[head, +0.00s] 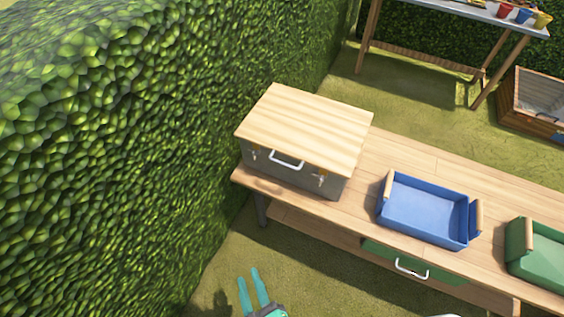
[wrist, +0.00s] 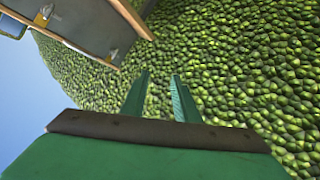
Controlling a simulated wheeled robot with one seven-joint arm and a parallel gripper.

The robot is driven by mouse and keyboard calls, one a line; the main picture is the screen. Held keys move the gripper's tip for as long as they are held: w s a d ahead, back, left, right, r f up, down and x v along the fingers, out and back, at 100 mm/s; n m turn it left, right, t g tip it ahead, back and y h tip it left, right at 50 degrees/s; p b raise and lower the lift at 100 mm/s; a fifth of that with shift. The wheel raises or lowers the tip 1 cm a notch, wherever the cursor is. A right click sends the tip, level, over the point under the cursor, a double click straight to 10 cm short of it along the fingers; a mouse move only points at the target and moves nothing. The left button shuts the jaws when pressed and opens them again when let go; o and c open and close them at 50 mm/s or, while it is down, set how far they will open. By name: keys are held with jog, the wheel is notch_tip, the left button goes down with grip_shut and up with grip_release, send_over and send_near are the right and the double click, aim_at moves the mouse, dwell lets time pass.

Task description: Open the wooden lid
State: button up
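The wooden lid (head: 305,125) is a pale plank top lying flat and shut on a grey box (head: 330,184). The box front has a white handle (head: 286,160) and two small metal latches. My gripper (head: 248,275) has teal fingers and is low in the head view, in front of the table and apart from the box. In the wrist view my gripper (wrist: 158,75) is open and empty, its fingers pointing toward the hedge. The grey box front (wrist: 85,22) shows tilted at the upper left there, with wooden edges beside it.
The box stands on the left end of a wooden table (head: 400,158). A blue tray (head: 425,208) and a green tray (head: 540,255) stand to its right. A green drawer (head: 390,262) is below. A tall hedge (head: 120,130) borders the left, close to the box.

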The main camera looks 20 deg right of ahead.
jog(key=w+d+f+n+h, duration=0.2)
jog(key=w+d+f, duration=0.1)
jog(key=w, duration=0.5)
jog(key=n+g+h, duration=0.2)
jog(key=g+h, duration=0.2)
jog(key=h, duration=0.5)
send_near(281, 163)
jog(key=x, duration=1)
jog(key=shift+w+d+f, duration=0.1)
jog(key=shift+w+f, duration=0.05)
jog(key=shift+f, duration=0.1)
jog(key=shift+c, duration=0.3)
grip_shut()
